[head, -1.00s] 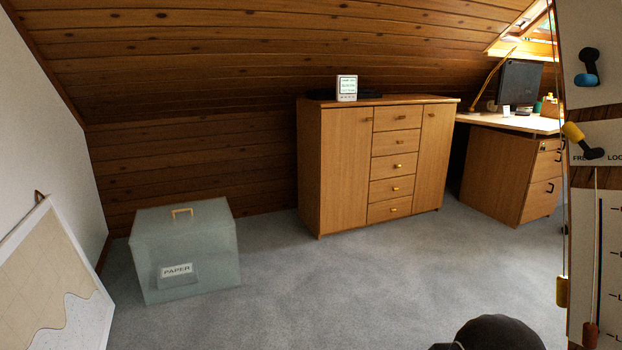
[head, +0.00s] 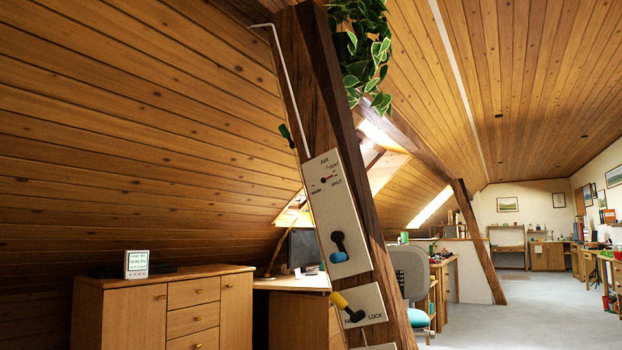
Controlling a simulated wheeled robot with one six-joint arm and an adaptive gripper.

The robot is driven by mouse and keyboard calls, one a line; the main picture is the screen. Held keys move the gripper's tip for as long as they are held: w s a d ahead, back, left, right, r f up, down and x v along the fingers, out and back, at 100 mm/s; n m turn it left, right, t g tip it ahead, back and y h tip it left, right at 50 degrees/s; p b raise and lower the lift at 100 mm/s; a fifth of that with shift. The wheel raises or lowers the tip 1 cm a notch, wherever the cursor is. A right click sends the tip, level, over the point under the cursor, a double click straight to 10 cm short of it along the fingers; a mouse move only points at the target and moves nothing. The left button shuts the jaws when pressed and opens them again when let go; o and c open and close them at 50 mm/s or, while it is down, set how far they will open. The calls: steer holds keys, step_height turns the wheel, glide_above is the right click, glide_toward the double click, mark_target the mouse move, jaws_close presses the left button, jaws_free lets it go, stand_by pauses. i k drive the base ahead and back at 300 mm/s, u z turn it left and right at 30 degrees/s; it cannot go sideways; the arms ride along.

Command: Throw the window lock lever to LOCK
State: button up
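The window lock lever (head: 346,306) is on a small cream plate (head: 366,318) low on the slanted timber brace. It has a yellow grip and a black end. The yellow grip points up and left, and the black end is lower right, close to the word LOCK. The left word on the plate is partly covered by the lever. My gripper is not in view.
Above it on the timber brace (head: 375,240) is a panel (head: 335,212) with a dial and a black-and-blue lever (head: 339,247). A cabinet (head: 165,308) and a desk (head: 295,284) stand to the left. Open floor (head: 520,315) lies at the right.

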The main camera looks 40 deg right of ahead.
mark_target(340, 302)
steer(key=u, duration=1.7)
steer(key=k, duration=0.95)
steer(key=z, duration=2.15)
steer(key=i, duration=0.5)
